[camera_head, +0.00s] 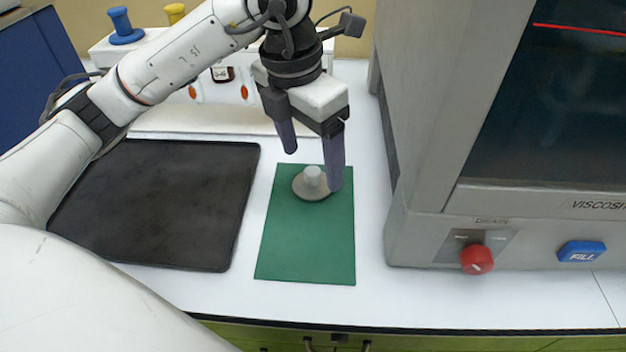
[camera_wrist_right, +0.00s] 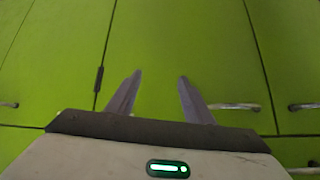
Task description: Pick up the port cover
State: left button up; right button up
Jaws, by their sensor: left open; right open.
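The port cover (camera_head: 312,184) is a beige disc with a pale knob on top. It lies on the upper part of a green mat (camera_head: 305,245) in the head view. My left gripper (camera_head: 313,168) is open above the mat, with its fingers pointing down. One finger is just right of the cover and partly overlaps its edge in the picture; the other is up and left of it. I cannot tell whether a finger touches the cover. My right gripper (camera_wrist_right: 158,88) is open and empty in the right wrist view, facing green cabinet doors.
A black tray (camera_head: 160,200) lies left of the mat. A grey machine (camera_head: 425,200) with a red knob (camera_head: 477,259) and a blue FILL button (camera_head: 581,251) stands close on the right. A white unit with blue (camera_head: 123,25) and yellow (camera_head: 174,13) knobs stands behind. The white table front is clear.

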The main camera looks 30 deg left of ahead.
aim_at(313, 170)
pick_arm(q)
jog(key=f, duration=0.4)
jog(key=shift+w+f, duration=0.1)
jog(key=shift+w, duration=0.25)
jog(key=c, duration=1.2)
jog(key=shift+o, duration=0.2)
